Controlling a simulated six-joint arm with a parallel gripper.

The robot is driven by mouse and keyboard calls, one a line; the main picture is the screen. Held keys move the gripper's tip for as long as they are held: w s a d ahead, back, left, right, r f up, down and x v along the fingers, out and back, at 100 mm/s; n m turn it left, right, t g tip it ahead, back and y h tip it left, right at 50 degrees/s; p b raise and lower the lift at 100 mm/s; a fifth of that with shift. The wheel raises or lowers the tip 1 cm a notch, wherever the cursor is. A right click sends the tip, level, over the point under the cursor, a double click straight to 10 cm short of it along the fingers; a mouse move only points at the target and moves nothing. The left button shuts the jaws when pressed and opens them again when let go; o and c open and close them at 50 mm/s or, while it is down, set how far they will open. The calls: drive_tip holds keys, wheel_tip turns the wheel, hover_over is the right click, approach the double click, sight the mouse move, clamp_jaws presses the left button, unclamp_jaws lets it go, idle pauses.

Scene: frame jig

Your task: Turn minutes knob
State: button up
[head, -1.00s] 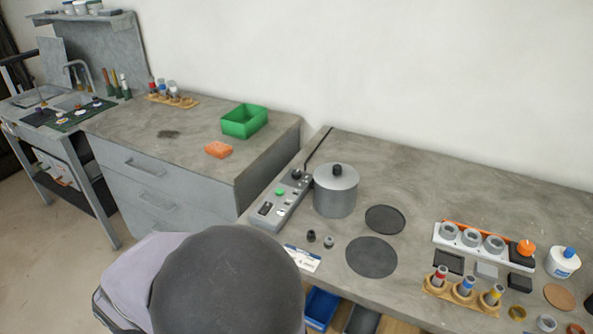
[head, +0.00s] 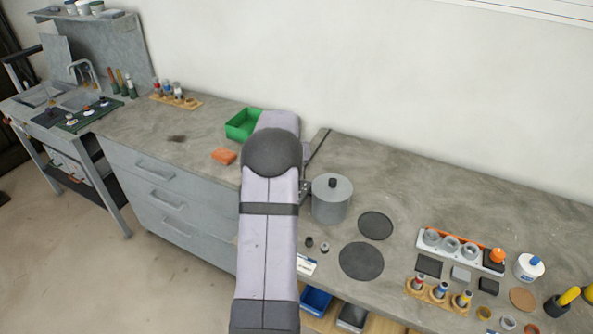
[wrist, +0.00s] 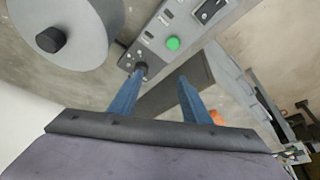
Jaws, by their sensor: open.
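In the wrist view, the grey control panel (wrist: 158,42) runs from the lower middle to the upper right, with a green button (wrist: 173,43), a dark switch and small labels too small to read. A dark round knob (wrist: 141,68) sits at its near end; I cannot read whether it is marked minutes. My gripper (wrist: 160,74) is open, its two blue fingers apart with nothing held between them. The left fingertip overlaps the knob in the picture; I cannot tell whether they touch. In the head view, my arm hides most of the panel and the gripper.
A grey lidded pot (head: 331,200) stands right beside the panel and also shows in the wrist view (wrist: 75,30). Two dark discs (head: 362,261) lie to its right. A green bin (head: 242,124) and an orange block (head: 223,156) sit on the left counter.

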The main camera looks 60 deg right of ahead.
drive_tip(key=shift+m+h, duration=0.3)
drive_tip(key=shift+s+d+f+p, duration=0.2)
drive_tip(key=shift+d+f+p, duration=0.3)
drive_tip(key=shift+d+f, duration=0.45)
drive_tip(key=shift+s+d+f+p, duration=0.2)
drive_tip(key=shift+d+f+p, duration=0.3)
drive_tip(key=shift+d+f, duration=0.5)
drive_tip(key=shift+s+d+f+p, duration=0.2)
drive_tip(key=shift+d+f+p, duration=0.4)
drive_tip(key=shift+f, duration=0.65)
drive_tip(key=c, duration=1)
